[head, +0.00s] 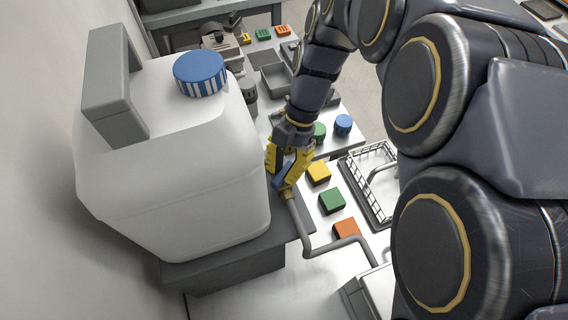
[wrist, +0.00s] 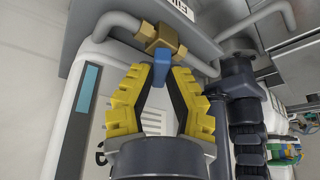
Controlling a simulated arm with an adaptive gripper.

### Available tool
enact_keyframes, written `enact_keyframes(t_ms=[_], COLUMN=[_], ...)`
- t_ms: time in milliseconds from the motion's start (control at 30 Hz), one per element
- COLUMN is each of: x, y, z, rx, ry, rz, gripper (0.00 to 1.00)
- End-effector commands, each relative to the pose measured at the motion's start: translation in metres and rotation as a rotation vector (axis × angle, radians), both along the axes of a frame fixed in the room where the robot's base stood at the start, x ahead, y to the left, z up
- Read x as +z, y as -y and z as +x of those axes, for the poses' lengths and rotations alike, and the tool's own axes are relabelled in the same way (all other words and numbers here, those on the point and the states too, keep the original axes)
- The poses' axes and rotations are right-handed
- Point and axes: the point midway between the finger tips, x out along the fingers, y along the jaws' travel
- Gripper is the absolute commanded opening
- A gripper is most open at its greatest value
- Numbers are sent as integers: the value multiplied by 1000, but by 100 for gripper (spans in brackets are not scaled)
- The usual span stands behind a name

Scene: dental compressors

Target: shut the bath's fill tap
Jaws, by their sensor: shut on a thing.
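The fill tap has a brass body (wrist: 159,38) and a blue lever (wrist: 160,68). In the wrist view the lever points from the brass body toward me, between the yellow fingertips. My gripper (wrist: 161,76) is shut on the blue lever. In the head view my gripper (head: 289,168) is beside the white canister, with the blue lever (head: 284,183) between its fingers and little of the brass body showing. A grey pipe (head: 307,232) bends from the tap toward a grey-white box (head: 370,297) at the bottom, probably the bath, partly hidden by my arm.
A large white canister (head: 180,150) with a blue cap (head: 200,73) stands on a grey stand (head: 225,263), close left of my gripper. Yellow (head: 319,173), green (head: 332,200) and orange (head: 346,229) blocks lie to the right. A wire rack (head: 367,181) stands beyond them.

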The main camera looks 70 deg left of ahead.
Motion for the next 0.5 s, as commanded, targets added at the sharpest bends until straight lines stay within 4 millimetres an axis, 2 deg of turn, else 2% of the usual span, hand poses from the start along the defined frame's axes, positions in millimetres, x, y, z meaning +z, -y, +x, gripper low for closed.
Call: enact_keyframes(t_ms=[500], x=[-2], y=[3], z=[-2], rx=[-382], ry=[-4], rz=[-10], gripper=[0])
